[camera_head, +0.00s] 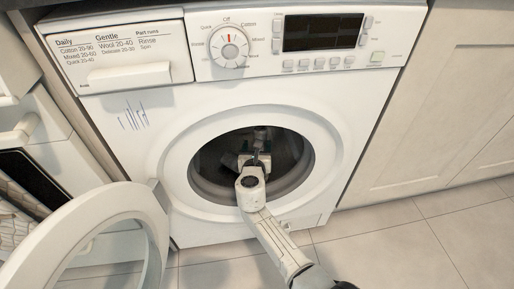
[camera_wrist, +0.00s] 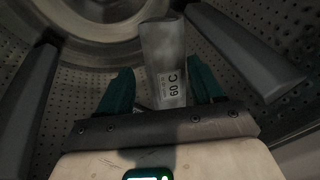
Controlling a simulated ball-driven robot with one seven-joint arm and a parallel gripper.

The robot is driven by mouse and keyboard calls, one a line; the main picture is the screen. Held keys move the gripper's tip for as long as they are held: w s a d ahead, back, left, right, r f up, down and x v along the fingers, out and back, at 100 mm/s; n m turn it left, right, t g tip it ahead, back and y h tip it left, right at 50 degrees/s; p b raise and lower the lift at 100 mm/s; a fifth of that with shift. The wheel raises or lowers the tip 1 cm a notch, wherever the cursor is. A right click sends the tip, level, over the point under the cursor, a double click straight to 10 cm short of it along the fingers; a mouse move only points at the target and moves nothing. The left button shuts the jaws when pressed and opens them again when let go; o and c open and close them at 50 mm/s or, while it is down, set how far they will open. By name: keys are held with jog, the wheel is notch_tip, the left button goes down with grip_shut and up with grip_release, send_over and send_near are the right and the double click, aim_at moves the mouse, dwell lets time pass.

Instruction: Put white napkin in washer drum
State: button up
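The washer drum (camera_head: 296,171) shows through the open round door opening, and its perforated wall (camera_wrist: 285,35) fills the wrist view. My arm reaches in through the opening, and my gripper (camera_wrist: 160,88) with its teal fingers is inside the drum. A rolled, grey-white cloth-like piece marked "60 C", seemingly the white napkin (camera_wrist: 163,55), stands between the fingers. The fingers are spread apart, with a gap between the left finger and the roll; the right finger is close beside it. In the head view my gripper (camera_head: 254,160) is small and dark, and the napkin is hard to make out.
The round washer door (camera_head: 95,225) hangs open at the left. The white washer front (camera_head: 350,105) surrounds the opening, with a control panel (camera_head: 310,35) above. Dark drum paddles (camera_wrist: 250,55) stand on both sides of my gripper. Cabinets (camera_head: 430,110) are at the right; the tiled floor there is clear.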

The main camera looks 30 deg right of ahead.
jog(key=shift+o, duration=1.4)
jog(key=p+v, duration=0.5)
jog(key=v, duration=0.6)
jog(key=shift+p, duration=0.4)
